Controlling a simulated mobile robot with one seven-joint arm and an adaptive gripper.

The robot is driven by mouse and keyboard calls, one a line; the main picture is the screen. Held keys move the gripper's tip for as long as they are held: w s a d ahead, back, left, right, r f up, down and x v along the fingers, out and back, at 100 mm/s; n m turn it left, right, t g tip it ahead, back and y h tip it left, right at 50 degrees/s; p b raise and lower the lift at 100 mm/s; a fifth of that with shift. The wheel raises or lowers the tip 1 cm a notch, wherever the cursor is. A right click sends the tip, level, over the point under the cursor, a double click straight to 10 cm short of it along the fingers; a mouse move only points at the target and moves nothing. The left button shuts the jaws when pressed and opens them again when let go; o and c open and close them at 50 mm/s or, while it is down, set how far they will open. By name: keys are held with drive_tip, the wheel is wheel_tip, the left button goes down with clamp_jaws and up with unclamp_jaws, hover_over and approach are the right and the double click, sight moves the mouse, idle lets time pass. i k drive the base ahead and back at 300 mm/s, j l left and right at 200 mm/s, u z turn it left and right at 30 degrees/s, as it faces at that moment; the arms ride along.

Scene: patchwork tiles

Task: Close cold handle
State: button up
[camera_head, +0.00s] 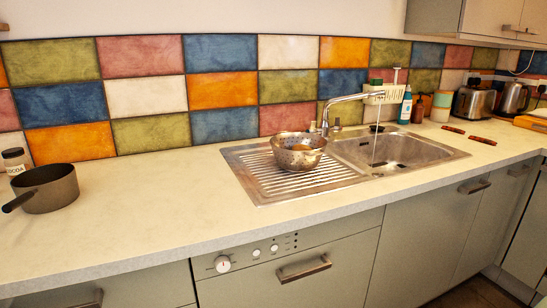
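A metal sink tap (345,99) stands behind the sink, its spout reaching right over the basin. A thin stream of water (376,142) falls from the spout into the basin. Two small handles show at the tap's base, a left handle (312,126) and a right handle (337,124). They are too small to tell which is cold or how far each is turned. My gripper is not in view.
A metal colander (298,151) sits on the ribbed drainer (275,178), in front of the tap handles. The steel basin (395,150) is to the right. Bottles (405,105), a toaster (472,101) and a kettle (514,98) stand further right. A dark saucepan (46,188) is at left. The counter between is clear.

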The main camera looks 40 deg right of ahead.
sight(313, 130)
drive_tip(key=z, duration=1.4)
drive_tip(key=i+l+u, duration=0.15)
drive_tip(key=l+u, duration=0.15)
drive_tip(key=u, duration=0.15)
drive_tip(key=l+u, duration=0.3)
drive_tip(key=u, duration=0.15)
drive_tip(key=i+l+u, duration=0.15)
drive_tip(key=l, duration=0.5)
drive_tip(key=l+u, duration=0.15)
drive_tip(key=l, duration=0.45)
